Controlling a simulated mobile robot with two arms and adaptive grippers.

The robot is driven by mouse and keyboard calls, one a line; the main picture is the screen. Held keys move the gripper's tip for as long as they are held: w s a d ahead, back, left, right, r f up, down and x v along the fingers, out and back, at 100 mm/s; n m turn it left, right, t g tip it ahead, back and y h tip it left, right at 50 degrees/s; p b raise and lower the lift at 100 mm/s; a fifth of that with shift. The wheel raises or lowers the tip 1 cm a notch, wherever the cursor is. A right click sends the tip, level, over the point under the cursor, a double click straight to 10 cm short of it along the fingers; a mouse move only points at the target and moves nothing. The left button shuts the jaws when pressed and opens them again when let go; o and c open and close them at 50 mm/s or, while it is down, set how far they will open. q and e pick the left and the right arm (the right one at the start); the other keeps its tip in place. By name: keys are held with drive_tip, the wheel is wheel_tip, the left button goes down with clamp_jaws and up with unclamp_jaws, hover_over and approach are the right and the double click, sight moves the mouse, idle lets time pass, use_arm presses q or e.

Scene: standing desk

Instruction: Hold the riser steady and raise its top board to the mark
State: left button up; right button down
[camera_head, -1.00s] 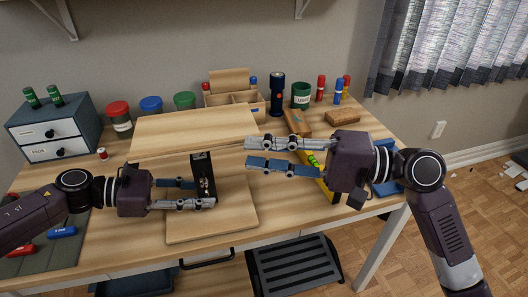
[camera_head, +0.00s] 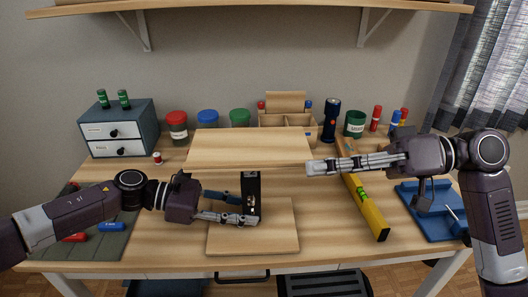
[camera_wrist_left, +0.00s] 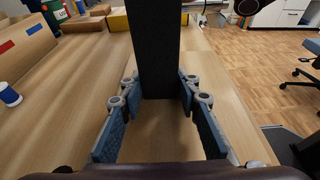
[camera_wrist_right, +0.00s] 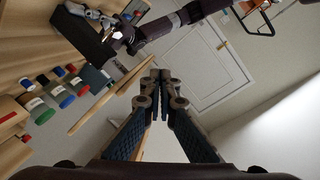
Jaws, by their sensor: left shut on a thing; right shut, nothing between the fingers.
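The riser has a wooden base board (camera_head: 222,242) on the desk, an upright black post (camera_head: 251,182) and a wooden top board (camera_head: 250,147). The top board appears just beyond the post's upper end; their join is unclear. My left gripper (camera_head: 244,207) is shut on the post, low down above the base board. The left wrist view shows the post (camera_wrist_left: 157,50) between both fingers. My right gripper (camera_head: 315,167) is shut and empty at the top board's front right corner. The right wrist view shows the board (camera_wrist_right: 100,100) edge-on near the fingertips; contact is unclear. I cannot make out a mark.
A yellow level (camera_head: 368,210) lies right of the riser, below my right arm. Jars, a drawer cabinet (camera_head: 122,128), a wooden organizer (camera_head: 287,120) and a flashlight (camera_head: 331,120) line the back. A shelf (camera_head: 250,8) hangs above.

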drive_tip(key=w+r+n, duration=0.1)
drive_tip(key=r+n, duration=0.1)
drive_tip(key=n, duration=0.1)
drive_tip(key=w+r+n, duration=0.1)
drive_tip(key=w+n, duration=0.1)
drive_tip(key=w+r+n+g+h, duration=0.1)
drive_tip(key=r+n, duration=0.1)
drive_tip(key=n, duration=0.1)
drive_tip(key=shift+w+d+r+n, duration=0.1)
drive_tip(key=shift+w+r+n, duration=0.05)
drive_tip(key=shift+r+n, duration=0.2)
drive_tip(key=shift+w+r+n, duration=0.2)
drive_tip(key=shift+r+n, duration=0.15)
drive_tip(key=shift+n, duration=0.2)
hover_over(262, 162)
wheel_tip(262, 162, down, 2)
drive_tip(key=shift+s+f, duration=0.1)
drive_tip(key=shift+f, duration=0.05)
wheel_tip(262, 162, down, 3)
drive_tip(key=shift+r, duration=0.15)
drive_tip(key=shift+f, duration=0.7)
drive_tip(key=shift+f, duration=0.1)
